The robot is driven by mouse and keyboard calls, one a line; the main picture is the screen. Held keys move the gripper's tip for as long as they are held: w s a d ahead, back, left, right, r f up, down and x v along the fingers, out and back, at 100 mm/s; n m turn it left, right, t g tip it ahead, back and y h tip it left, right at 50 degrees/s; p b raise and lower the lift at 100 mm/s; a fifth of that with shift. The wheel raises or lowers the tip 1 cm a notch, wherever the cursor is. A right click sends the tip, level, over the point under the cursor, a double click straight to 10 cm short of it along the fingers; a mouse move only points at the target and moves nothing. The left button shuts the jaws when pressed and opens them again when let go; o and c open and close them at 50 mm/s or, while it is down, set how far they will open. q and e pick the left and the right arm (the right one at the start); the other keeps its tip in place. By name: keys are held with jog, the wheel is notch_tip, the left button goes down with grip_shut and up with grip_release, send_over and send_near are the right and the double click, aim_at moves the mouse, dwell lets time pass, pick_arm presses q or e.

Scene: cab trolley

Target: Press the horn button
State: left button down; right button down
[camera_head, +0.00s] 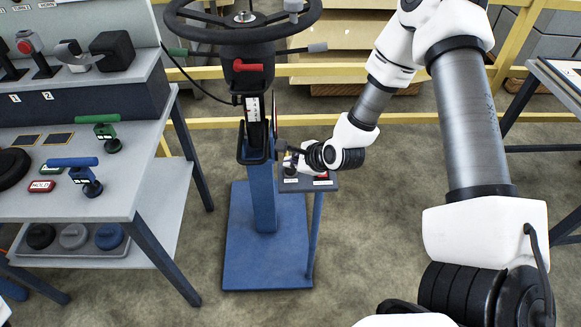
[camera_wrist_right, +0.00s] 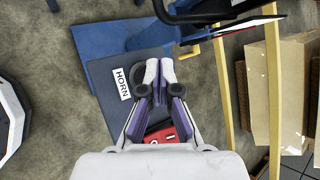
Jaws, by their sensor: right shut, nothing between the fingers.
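A small dark shelf (camera_head: 300,187) stands on a post beside the steering column, and shows in the right wrist view (camera_wrist_right: 105,105). It carries a white HORN label (camera_wrist_right: 122,84). Behind that label is a dark round part (camera_wrist_right: 140,76), apparently the horn button, partly covered by my fingers. My right gripper (camera_head: 285,157) is over the shelf, shut and empty. In the right wrist view its fingertips (camera_wrist_right: 160,72) are together at the far side of the round part. I cannot tell whether they touch it. My left gripper is out of view.
A steering wheel (camera_head: 243,30) and column with a red lever (camera_head: 249,67) rise beside the gripper. A grey workbench (camera_head: 150,160) is at left; a yellow rail (camera_head: 400,119) runs behind.

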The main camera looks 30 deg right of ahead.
aim_at(292, 171)
jog(key=shift+r, duration=0.15)
notch_tip(292, 171, up, 5)
jog(key=p, duration=0.3)
dwell(0.4)
dwell(0.6)
jog(key=s+a+f+n+g, duration=0.2)
jog(key=s+f+n, duration=0.3)
jog(key=s+n, duration=0.3)
jog(key=s+a+f+n+g+h, duration=0.1)
jog(key=s+a+f+n+g, duration=0.2)
jog(key=s+f+n, duration=0.3)
jog(key=s+a+f+n+g, duration=0.3)
jog(key=s+f+n, duration=0.3)
jog(key=s+n, duration=0.4)
jog(key=s+g, duration=0.1)
jog(key=s, duration=0.2)
jog(key=shift+s+a+n+h, duration=0.25)
jog(key=shift+s+n+h, duration=0.05)
jog(key=shift+s, duration=0.1)
